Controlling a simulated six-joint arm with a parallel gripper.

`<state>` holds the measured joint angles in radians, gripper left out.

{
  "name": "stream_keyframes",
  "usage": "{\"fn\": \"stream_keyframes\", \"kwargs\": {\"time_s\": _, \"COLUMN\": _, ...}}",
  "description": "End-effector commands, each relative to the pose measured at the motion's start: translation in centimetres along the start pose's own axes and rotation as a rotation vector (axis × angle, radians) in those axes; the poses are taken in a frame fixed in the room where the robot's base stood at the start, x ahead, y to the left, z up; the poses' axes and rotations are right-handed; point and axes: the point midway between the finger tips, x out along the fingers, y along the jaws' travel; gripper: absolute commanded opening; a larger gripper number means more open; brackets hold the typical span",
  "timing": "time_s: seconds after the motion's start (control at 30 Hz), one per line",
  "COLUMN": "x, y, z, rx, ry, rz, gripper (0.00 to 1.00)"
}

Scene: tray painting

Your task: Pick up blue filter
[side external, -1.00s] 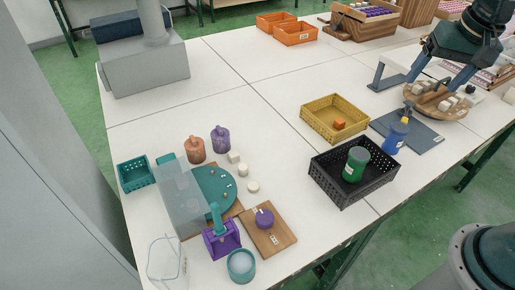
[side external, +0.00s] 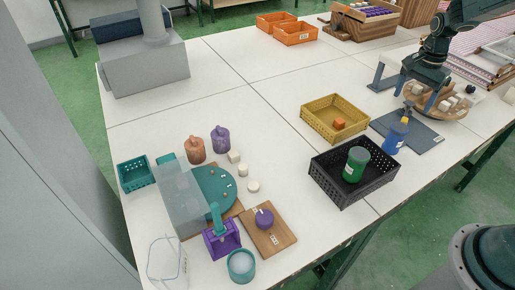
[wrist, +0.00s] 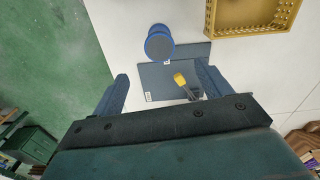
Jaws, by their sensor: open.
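The blue filter (side external: 394,138) is a blue cylinder with a white label, standing near the left corner of a dark grey mat (side external: 428,138). In the wrist view the blue filter (wrist: 159,43) shows a grey round end and lies beyond my fingertips, roughly between their lines. My gripper (side external: 419,95) is open and empty, behind and to the right of the filter in the side view. Its two fingers also show spread apart in the wrist view (wrist: 162,74). A yellow-tipped tool with a dark handle (wrist: 181,81) lies on the mat near the right finger.
A black crate (side external: 343,190) with a green canister (side external: 356,163) stands left of the filter. A yellow crate (side external: 318,124) with an orange block stands behind it. A round wooden board (side external: 448,113) with pale blocks is beside my gripper. The table's front edge is close.

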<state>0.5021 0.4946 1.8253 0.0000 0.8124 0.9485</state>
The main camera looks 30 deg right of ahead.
Motion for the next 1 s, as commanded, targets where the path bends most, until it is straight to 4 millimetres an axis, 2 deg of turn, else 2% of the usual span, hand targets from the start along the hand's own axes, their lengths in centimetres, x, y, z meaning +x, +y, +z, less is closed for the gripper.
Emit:
{"fn": "stream_keyframes", "kwargs": {"time_s": 0.13, "x": 0.7, "y": 0.0, "z": -0.6, "rx": 0.027, "ry": -0.005, "rz": 0.007, "gripper": 0.77}}
{"fn": "stream_keyframes", "kwargs": {"time_s": 0.47, "x": 1.7, "y": 0.0, "z": -0.5, "rx": 0.027, "ry": -0.007, "rz": 0.010, "gripper": 0.77}}
{"fn": "stream_keyframes", "kwargs": {"time_s": 1.0, "x": 8.6, "y": 0.1, "z": -0.5, "rx": 0.026, "ry": -0.007, "rz": 0.009, "gripper": 0.77}}
